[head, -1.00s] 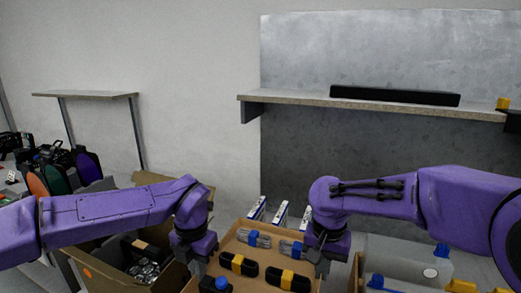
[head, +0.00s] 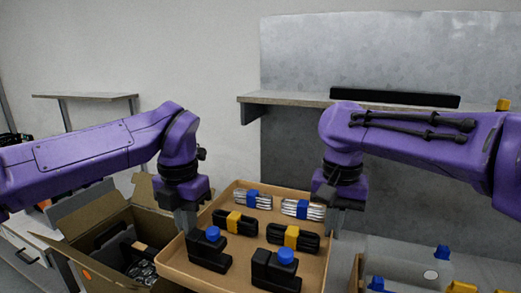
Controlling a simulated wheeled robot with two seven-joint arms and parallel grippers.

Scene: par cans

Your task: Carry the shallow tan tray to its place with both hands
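The shallow tan tray (head: 168,264) is in the lower middle of the head view, raised and seen from above. It holds two silver bundles with blue bands (head: 252,200), two black bundles with yellow bands (head: 292,237) and two black clamps with blue knobs (head: 276,270). My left gripper (head: 187,224) is at the tray's left wall and appears shut on it. My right gripper (head: 336,218) is at the right wall and appears shut on it. The fingertips are partly hidden, and the tray's near edge runs out of the picture.
An open cardboard box (head: 85,248) stands at the lower left, beside and partly behind the tray. A clear bin (head: 400,258) is at the lower right. A wall shelf (head: 290,98) with a black bar (head: 395,98) is behind my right arm. Another shelf (head: 85,96) is at left.

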